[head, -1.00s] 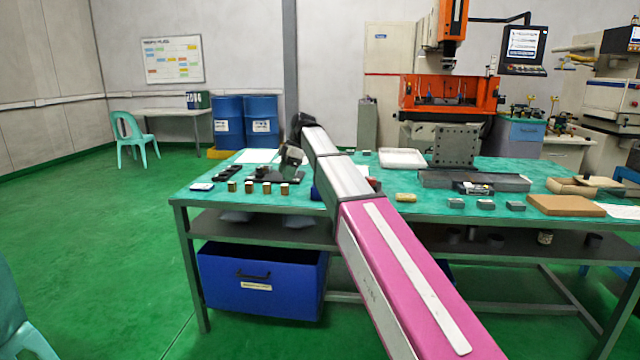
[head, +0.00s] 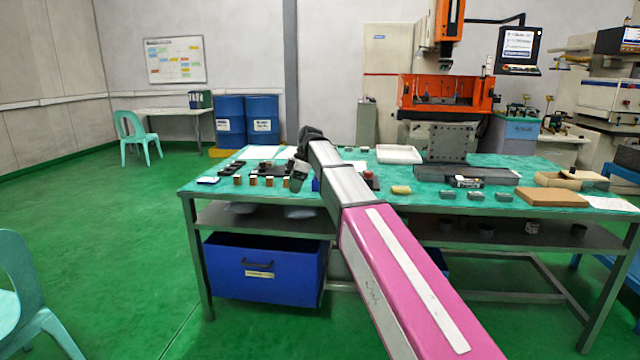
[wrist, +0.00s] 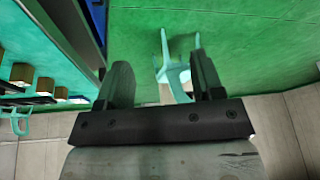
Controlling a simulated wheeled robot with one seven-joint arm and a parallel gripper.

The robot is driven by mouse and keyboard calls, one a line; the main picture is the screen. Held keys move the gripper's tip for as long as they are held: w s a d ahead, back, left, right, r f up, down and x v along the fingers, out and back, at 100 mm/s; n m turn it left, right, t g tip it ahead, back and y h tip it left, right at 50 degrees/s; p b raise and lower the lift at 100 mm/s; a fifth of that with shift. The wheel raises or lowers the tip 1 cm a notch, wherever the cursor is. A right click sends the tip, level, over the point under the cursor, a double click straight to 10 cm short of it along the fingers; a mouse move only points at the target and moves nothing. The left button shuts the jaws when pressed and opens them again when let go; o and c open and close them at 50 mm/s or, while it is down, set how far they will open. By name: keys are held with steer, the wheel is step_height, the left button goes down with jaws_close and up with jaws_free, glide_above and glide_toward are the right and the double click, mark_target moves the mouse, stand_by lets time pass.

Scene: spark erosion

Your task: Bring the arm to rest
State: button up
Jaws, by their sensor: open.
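My arm reaches forward from the bottom right in the head view, with its end over the left part of the green-topped workbench (head: 440,200). My gripper (head: 297,178) is at the far end of the arm, small and partly hidden there. In the wrist view my gripper (wrist: 158,85) has its two dark fingers apart, with nothing between them but floor and a distant chair. Several small copper-topped blocks (head: 254,181) stand on the bench just left of my gripper. They also show at the left edge of the wrist view (wrist: 22,75).
A yellow sponge-like piece (head: 400,189), grey blocks (head: 475,196), a white tray (head: 399,154) and a brown board (head: 545,198) lie on the bench. A blue bin (head: 262,280) sits below. Blue drums (head: 262,120) and a chair (head: 136,135) stand behind.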

steer(key=s+d+f+m+h, duration=0.1)
steer(key=s+d+f+m, duration=0.5)
steer(key=f, duration=0.5)
steer(key=s+d+f+m+h, duration=0.1)
steer(key=s+d+f+m, duration=0.6)
steer(key=s+d+f, duration=0.3)
steer(key=s+d+f+m+t+h, duration=0.1)
steer(key=s+d+f+m+h, duration=0.1)
steer(key=s+d+f+m, duration=0.5)
steer(key=s+d+f, duration=0.2)
steer(key=d+f, duration=0.3)
steer(key=f, duration=0.2)
steer(key=shift+s+f, duration=0.1)
